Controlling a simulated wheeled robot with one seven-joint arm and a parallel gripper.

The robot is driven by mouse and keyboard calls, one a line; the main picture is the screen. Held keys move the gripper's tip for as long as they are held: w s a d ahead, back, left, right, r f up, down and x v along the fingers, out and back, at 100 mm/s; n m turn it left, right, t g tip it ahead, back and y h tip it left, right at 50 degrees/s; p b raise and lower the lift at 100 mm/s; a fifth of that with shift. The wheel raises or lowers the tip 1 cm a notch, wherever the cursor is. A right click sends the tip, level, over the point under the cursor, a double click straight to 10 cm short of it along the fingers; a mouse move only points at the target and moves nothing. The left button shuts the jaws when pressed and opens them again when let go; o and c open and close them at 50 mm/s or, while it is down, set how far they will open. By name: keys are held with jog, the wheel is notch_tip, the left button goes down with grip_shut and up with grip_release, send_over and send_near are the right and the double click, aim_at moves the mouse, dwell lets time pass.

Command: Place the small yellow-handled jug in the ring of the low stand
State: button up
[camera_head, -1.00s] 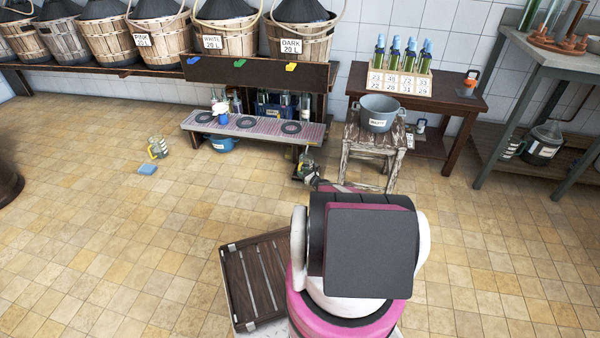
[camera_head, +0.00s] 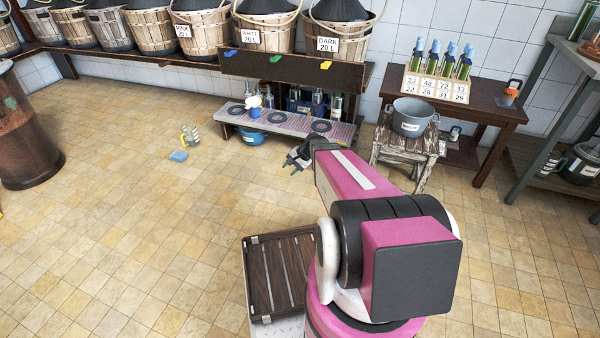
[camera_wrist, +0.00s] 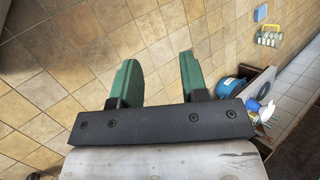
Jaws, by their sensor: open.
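The small jug (camera_head: 190,134), clear with a yellow handle, stands on the tiled floor left of the low stand; it also shows at the upper right of the wrist view (camera_wrist: 268,37). The low stand (camera_head: 345,134) is a long grey bench with several dark rings on top; part of it shows at the right of the wrist view (camera_wrist: 258,82). My gripper (camera_head: 290,167) is in front of the stand, well right of the jug. In the wrist view its green fingers (camera_wrist: 156,62) are apart with nothing between them.
A blue sponge (camera_head: 178,155) lies on the floor by the jug. A blue tub (camera_head: 252,136) sits under the stand. A wooden stool (camera_head: 405,150) with a grey pot (camera_head: 411,117) is at the right. A slatted crate (camera_head: 252,285) is beside my base. The floor at left is open.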

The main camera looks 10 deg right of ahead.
jog(key=s+r+n+g+h, duration=0.1)
jog(key=s+r+n+h, duration=0.6)
jog(key=s+r, duration=0.6)
jog(key=s, duration=0.4)
jog(key=shift+s+d+n, duration=0.2)
jog(key=shift+n, duration=0.2)
